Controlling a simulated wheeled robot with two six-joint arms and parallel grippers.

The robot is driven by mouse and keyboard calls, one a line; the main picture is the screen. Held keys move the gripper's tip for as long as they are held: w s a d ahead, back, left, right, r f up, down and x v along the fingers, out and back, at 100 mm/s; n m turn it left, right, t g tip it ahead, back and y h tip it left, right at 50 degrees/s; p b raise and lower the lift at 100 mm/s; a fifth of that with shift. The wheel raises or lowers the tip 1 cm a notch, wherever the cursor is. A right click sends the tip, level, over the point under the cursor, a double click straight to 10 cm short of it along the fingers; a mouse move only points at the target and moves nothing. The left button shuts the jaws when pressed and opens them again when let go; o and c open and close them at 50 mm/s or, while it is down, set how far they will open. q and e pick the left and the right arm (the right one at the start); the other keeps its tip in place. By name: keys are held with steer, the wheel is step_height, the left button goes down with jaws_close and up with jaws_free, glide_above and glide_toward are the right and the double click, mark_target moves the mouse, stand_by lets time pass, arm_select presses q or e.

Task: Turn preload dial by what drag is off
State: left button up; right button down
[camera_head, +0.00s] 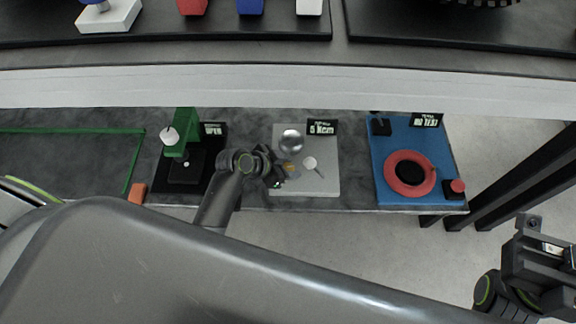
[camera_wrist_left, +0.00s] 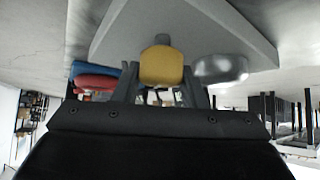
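A grey plate (camera_head: 325,184) on the bench carries a round silver knob (camera_head: 291,141), a small yellow part (camera_head: 289,170) and a white round piece with a thin bar (camera_head: 310,163). A black sign (camera_head: 322,127) behind it reads "5 Ncm". My left gripper (camera_head: 286,169) is at the plate's left side, its fingers apart on either side of the yellow part. In the left wrist view the yellow part (camera_wrist_left: 162,65) shows between the fingertips, with the silver knob (camera_wrist_left: 220,68) to the right; contact is unclear. My right gripper (camera_head: 550,262) is at the right edge, partly cut off.
To the left, a green press (camera_head: 184,130) stands on a black base with a sign (camera_head: 213,129) reading "OPEN". To the right, a blue board (camera_head: 393,143) carries a red ring (camera_head: 388,178), a red button (camera_head: 457,186) and a sign (camera_head: 426,120). A white ledge (camera_head: 290,87) runs behind.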

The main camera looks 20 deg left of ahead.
arm_select(q)
steer(key=c, duration=0.4)
steer(key=shift+m+g+h+p, duration=0.4)
steer(key=shift+m+g+p, duration=0.15)
steer(key=shift+m, duration=0.35)
steer(key=shift+m+g+h, duration=0.5)
steer(key=shift+m+g, duration=0.25)
steer(key=shift+m, duration=0.35)
steer(key=shift+m+g+h, duration=0.4)
steer(key=shift+m+g, duration=0.6)
steer(key=shift+m, duration=0.4)
steer(key=o, duration=1)
steer(key=shift+c, duration=0.2)
